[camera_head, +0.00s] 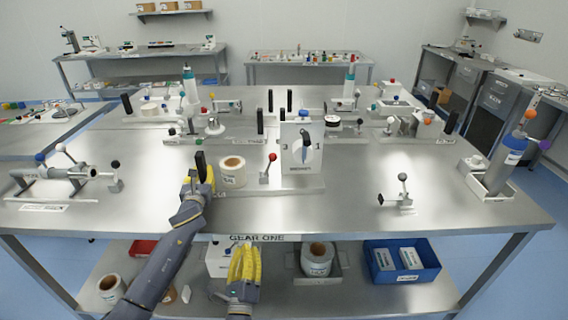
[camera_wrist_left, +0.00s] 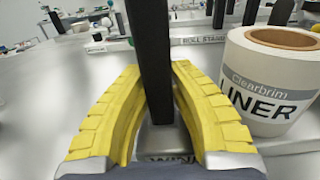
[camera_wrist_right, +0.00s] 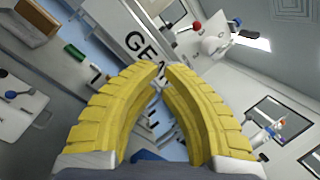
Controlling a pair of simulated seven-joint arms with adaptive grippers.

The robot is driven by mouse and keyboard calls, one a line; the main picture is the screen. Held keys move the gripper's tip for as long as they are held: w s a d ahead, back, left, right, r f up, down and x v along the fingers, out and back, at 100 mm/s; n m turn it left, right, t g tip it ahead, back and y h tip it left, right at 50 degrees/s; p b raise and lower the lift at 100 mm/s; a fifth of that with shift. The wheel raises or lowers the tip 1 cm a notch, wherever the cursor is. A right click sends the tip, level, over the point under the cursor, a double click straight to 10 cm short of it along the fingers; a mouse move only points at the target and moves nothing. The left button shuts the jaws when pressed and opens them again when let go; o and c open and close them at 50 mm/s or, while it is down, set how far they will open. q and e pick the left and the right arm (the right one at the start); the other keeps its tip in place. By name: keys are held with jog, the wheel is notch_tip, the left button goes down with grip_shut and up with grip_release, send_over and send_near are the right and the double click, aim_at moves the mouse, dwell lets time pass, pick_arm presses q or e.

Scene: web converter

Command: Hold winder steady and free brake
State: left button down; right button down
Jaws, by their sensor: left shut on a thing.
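The winder's long metal base (camera_head: 285,186) lies near the table's front edge. Which part is the brake is not certain. My left gripper (camera_head: 197,184) is shut on the black post, which also stands between its yellow fingers in the left wrist view (camera_wrist_left: 156,65). My right gripper (camera_head: 244,258) is in front of the table edge, below the tabletop, empty, with its fingertips together (camera_wrist_right: 160,70).
A lever with a black knob (camera_head: 398,192) stands to the right. A grey cylinder on a stand (camera_head: 500,165) is at the far right. A roller device (camera_head: 75,172) is at the left. The lower shelf holds a blue bin (camera_head: 402,262) and rolls. The right front tabletop is mostly clear.

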notch_tip(320, 180, up, 8)
jog(key=s+a+n+t, duration=0.2)
jog(key=w+d+r+g+h, duration=0.3)
jog(key=w+r+g+h, duration=0.1)
jog(key=w, duration=0.4)
jog(key=w+d+r+g+h, duration=0.3)
jog(key=w+d+r, duration=0.1)
jog(key=w, duration=0.5)
jog(key=shift+w+d+g+h, duration=0.15)
jog(key=shift+d+g+h, duration=0.1)
jog(key=shift+g+h, duration=0.15)
jog(key=shift+x, duration=5)
jog(key=shift+r, duration=0.1)
